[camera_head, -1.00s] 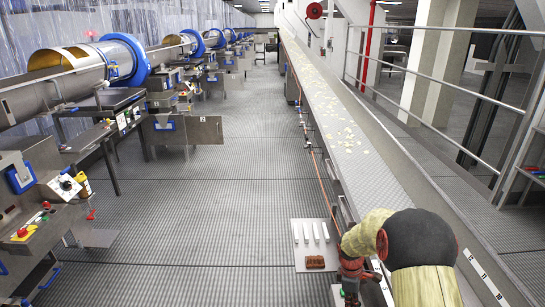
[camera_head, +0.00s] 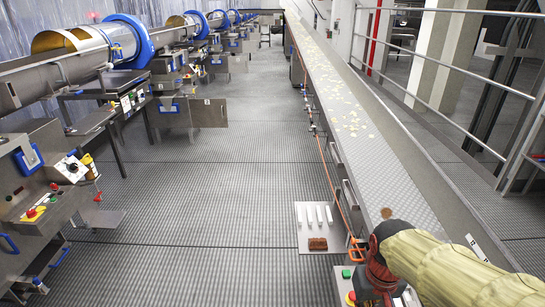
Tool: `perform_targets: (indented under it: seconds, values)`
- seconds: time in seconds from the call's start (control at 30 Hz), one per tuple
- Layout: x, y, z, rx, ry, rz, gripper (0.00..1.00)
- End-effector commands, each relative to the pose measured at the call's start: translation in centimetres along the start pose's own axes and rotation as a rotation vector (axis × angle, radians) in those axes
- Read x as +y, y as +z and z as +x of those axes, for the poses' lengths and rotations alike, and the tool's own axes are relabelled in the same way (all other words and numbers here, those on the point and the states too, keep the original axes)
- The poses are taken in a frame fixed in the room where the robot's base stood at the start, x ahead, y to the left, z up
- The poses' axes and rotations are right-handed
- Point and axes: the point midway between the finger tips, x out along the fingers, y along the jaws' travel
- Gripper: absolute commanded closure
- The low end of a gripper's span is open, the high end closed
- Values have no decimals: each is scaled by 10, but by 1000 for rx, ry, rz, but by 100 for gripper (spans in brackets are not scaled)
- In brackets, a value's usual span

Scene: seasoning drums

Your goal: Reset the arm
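My arm (camera_head: 450,265), in a beige cover, reaches from the lower middle toward the bottom right corner of the head view. Its lower end joins a dark red and black part of mine. The arm's far end is outside the picture, so my gripper and anything it might hold are not visible. The arm hides part of the near conveyor.
A long conveyor (camera_head: 385,165) carries scattered pale pieces; a small brown round thing (camera_head: 386,213) lies near my arm. A white panel (camera_head: 312,228) bears white bars and a brown block (camera_head: 318,243). Drum machines (camera_head: 95,45) line the left. The middle floor (camera_head: 210,190) is clear.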

Motion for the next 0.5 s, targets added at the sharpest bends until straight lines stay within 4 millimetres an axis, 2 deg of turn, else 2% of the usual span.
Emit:
perform_targets:
  seconds: [0.03, 0.3, 0.5]
  values:
    - [-3, 9, -11, 29, -3, 15, 100]
    - [-14, 48, -56, 184, -24, 36, 100]
    - [-18, 62, -88, 311, -28, 26, 100]
